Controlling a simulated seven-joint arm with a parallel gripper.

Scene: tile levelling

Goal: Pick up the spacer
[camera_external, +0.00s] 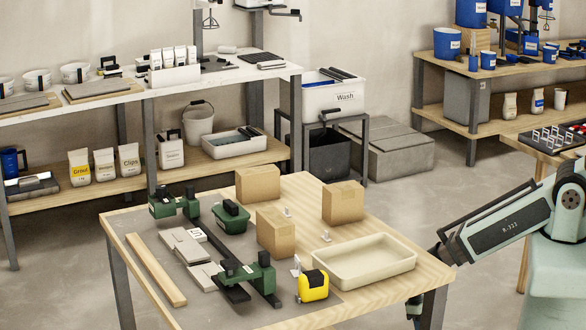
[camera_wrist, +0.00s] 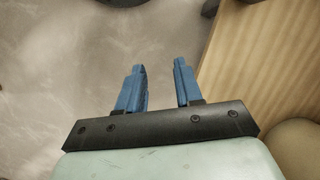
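Small white pieces stand on the wooden table in the external view: one (camera_external: 287,212) between the cardboard boxes, one (camera_external: 326,237) behind the cream tray, and one (camera_external: 295,266) beside the tape measure. They are too small to tell which is the spacer. My gripper (camera_wrist: 160,68) shows two blue fingers, apart with nothing between them, in the wrist view. It hangs over the floor beside the table's edge. In the external view my gripper (camera_external: 415,312) is low, off the table's right corner, and partly hidden. No spacer shows in the wrist view.
The table (camera_external: 370,300) holds cardboard boxes (camera_external: 276,232), a cream tray (camera_external: 364,262), a yellow tape measure (camera_external: 313,286), green-handled tools (camera_external: 250,275), a green tub (camera_external: 231,217), grey tiles (camera_external: 186,246) and a wood strip (camera_external: 155,268). The table's edge (camera_wrist: 215,50) is right of my fingers.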

